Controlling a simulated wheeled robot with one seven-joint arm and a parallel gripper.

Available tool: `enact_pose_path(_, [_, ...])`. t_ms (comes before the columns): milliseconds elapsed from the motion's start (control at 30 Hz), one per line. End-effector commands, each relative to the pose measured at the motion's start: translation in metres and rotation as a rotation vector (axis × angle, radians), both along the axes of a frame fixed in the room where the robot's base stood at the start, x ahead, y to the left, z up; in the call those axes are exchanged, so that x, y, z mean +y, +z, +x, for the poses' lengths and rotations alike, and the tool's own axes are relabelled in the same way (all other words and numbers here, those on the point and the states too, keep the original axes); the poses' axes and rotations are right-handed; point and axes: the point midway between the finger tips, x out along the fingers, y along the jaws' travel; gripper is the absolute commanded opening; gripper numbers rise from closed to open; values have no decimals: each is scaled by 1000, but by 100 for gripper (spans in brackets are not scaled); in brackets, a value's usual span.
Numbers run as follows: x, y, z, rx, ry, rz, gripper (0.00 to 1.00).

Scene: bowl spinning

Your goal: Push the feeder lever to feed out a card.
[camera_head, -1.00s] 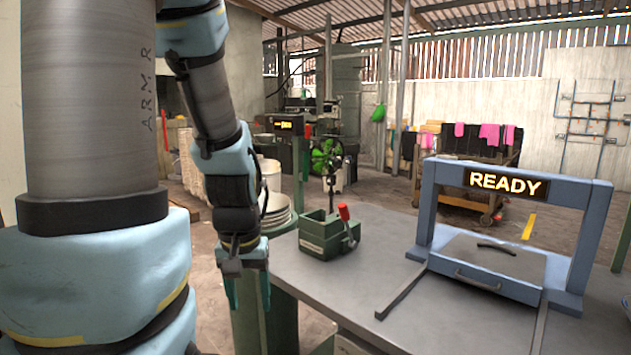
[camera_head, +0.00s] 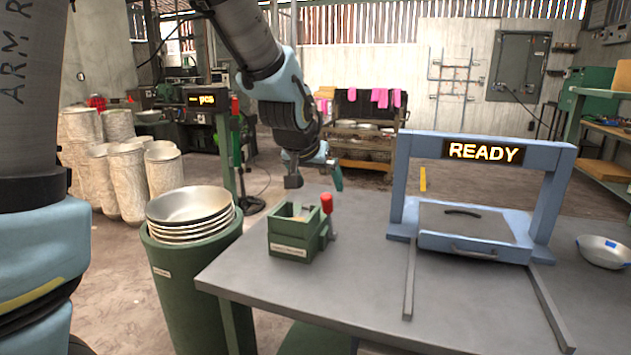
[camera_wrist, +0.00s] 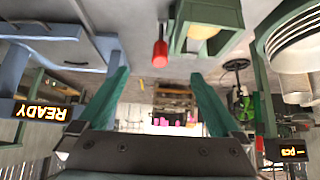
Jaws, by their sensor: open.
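The green card feeder (camera_head: 295,232) is a small open-topped box on the near left part of the grey table. Its lever, with a red knob (camera_head: 327,203), stands up at the box's right side. In the wrist view the feeder (camera_wrist: 207,28) and red knob (camera_wrist: 160,52) appear at the top, with a pale yellowish surface on the feeder. My gripper (camera_head: 315,180) is just above and behind the feeder, apart from the lever. The wrist view shows its two green fingers (camera_wrist: 160,98) spread wide with nothing between them.
A blue frame with a READY sign (camera_head: 484,151) stands over a drawer-like press on the table (camera_head: 360,275). A metal bowl (camera_head: 603,250) lies at the right. Stacked bowls (camera_head: 190,207) sit in a green bin left of the table. Table space before the feeder is clear.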

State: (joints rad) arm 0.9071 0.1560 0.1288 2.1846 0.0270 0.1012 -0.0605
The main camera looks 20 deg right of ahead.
Motion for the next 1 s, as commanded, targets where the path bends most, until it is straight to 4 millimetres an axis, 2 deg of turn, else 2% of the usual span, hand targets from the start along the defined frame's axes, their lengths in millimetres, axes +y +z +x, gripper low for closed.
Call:
enact_pose_path(33, [-2, -8, 3, 1, 1, 1, 100])
enact_pose_path(600, [-36, -69, 41, 2, 2, 1, 100])
enact_pose_path(800, [-44, -82, 50, 1, 3, 1, 100])
enact_pose_path(1000, [-47, -86, 53, 1, 2, 0, 100])
